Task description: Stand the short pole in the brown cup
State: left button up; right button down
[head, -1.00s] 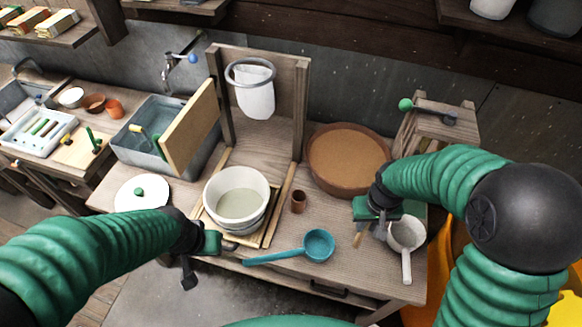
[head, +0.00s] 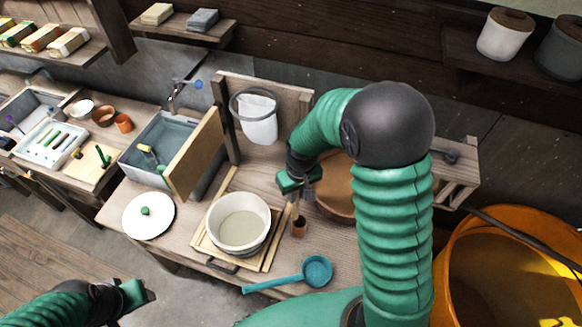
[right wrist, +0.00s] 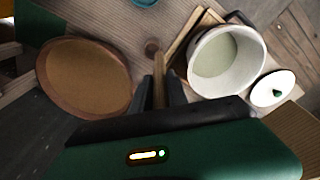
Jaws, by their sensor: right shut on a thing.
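My right gripper (head: 297,190) is shut on the short pole (head: 296,212), a thin tan stick that points down from the jaws. The brown cup (head: 300,229) stands on the bench right below it. In the right wrist view the pole (right wrist: 159,90) runs between the dark fingers, its far end beside or over the cup (right wrist: 152,47). I cannot tell whether the tip is inside the cup or just above it. My left gripper (head: 137,294) is low at the left, in front of the bench and away from the cup; its jaws do not show clearly.
Left of the cup a white bowl (head: 238,212) stands on a wooden frame. Behind and right is a round brown pan (head: 334,200), partly hidden by my arm. A blue ladle (head: 317,270) lies in front. A white lid (head: 148,215) is farther left.

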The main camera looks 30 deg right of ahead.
notch_tip(320, 180, down, 11)
jog(key=d+b, duration=0.2)
jog(key=b, duration=0.7)
jog(key=shift+w+d, duration=0.3)
jog(key=shift+w, duration=0.1)
jog(key=c, duration=1.2)
grip_release()
jog(key=shift+d, duration=0.2)
pick_arm(q)
notch_tip(320, 180, down, 8)
jog(key=d+b, duration=0.1)
pick_arm(e)
notch_tip(320, 180, up, 17)
jog(key=s, duration=0.1)
jog(key=shift+s+a+f, duration=0.15)
jog(key=shift+s+a, duration=0.05)
jog(key=shift+a, duration=0.2)
